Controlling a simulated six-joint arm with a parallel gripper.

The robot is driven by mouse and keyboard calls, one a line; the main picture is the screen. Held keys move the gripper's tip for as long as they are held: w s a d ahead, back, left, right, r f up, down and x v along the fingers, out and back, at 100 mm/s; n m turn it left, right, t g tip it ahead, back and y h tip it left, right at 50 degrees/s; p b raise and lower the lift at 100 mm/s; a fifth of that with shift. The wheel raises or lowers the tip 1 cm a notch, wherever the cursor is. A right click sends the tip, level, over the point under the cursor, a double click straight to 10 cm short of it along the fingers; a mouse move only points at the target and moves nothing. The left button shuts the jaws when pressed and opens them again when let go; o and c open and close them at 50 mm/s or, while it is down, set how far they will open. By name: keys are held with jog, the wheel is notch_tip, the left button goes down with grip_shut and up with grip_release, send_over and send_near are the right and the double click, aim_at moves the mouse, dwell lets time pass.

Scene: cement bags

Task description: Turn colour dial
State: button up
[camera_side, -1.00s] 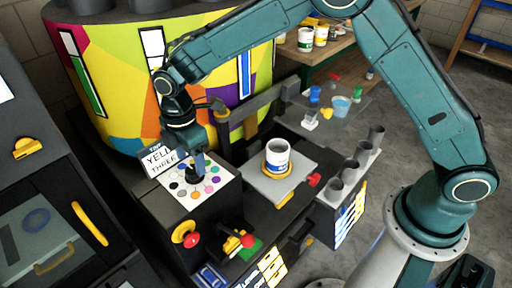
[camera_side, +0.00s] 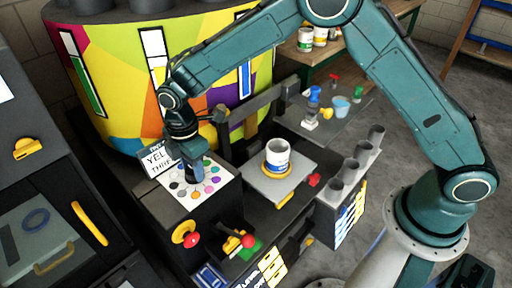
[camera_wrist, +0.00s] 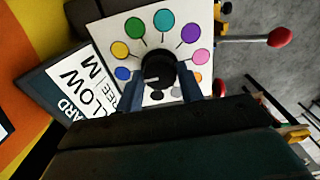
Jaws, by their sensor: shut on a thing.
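The colour dial (camera_wrist: 153,75) is a black knob with a pale pointer mark, in the middle of a white panel (camera_wrist: 113,33) ringed with coloured dots. In the side view my gripper (camera_side: 192,178) points down onto the panel (camera_side: 222,171) and hides most of the dial. A card (camera_side: 158,158) with partly legible "YELLOW" lettering stands behind the panel.
A white can (camera_side: 277,156) stands on a plate right of the panel. Red-knobbed levers (camera_side: 247,240) stick out in front. A large colourful drum (camera_side: 120,75) stands close behind my gripper.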

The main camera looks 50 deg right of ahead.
jog(key=shift+m, duration=3.5)
jog(key=o, duration=1)
jog(key=shift+r, duration=0.1)
notch_tip(320, 180, up, 14)
